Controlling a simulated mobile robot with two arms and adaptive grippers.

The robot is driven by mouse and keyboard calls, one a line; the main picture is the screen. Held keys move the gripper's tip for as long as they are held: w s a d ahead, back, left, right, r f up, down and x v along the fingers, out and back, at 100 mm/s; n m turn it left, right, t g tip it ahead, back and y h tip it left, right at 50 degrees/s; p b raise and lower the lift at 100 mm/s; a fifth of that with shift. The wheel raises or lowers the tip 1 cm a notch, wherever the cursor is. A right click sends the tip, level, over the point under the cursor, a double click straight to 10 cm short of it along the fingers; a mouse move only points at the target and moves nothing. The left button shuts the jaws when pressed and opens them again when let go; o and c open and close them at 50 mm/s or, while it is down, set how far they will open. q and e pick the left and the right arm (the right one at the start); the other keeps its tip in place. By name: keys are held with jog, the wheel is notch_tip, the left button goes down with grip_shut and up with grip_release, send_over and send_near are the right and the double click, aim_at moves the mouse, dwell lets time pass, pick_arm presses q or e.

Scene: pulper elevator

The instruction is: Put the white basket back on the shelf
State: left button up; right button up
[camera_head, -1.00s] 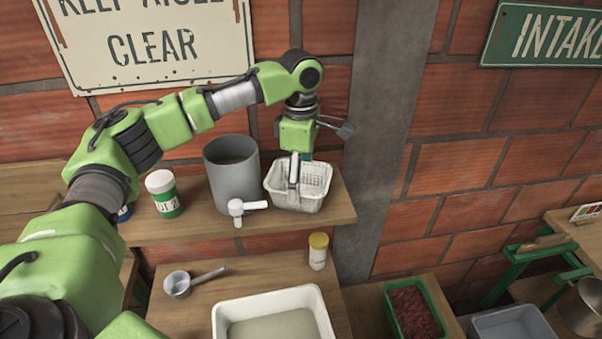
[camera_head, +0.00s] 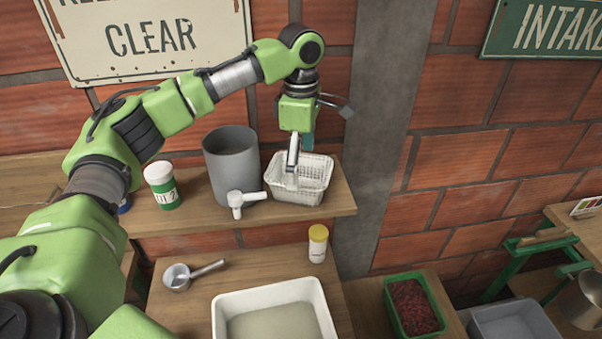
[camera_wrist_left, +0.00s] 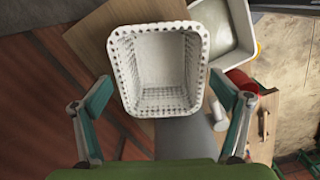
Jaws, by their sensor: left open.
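The white mesh basket (camera_head: 308,195) stands upright on the wooden shelf (camera_head: 338,204), close to its right end. My left gripper (camera_head: 297,162) points down over the basket, open, with nothing held. In the head view its near finger overlaps the basket's opening, and I cannot tell how far it is above the rim. In the left wrist view the basket (camera_wrist_left: 158,98) is empty and lies ahead of the gripper (camera_wrist_left: 160,128), whose two fingers are spread wide on either side, apart from it. My right gripper is not in view.
A grey canister (camera_head: 230,168), a white handled object (camera_head: 242,203) and a green-and-white jar (camera_head: 162,186) stand left of the basket. Below are a yellow-capped bottle (camera_head: 318,244), a metal ladle (camera_head: 190,276) and a white tray (camera_head: 318,292). A concrete pillar (camera_head: 385,110) rises right of the shelf.

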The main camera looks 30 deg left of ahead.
pick_arm(q)
notch_tip(320, 180, up, 10)
jog(key=b, duration=0.1)
jog(key=shift+f, duration=0.15)
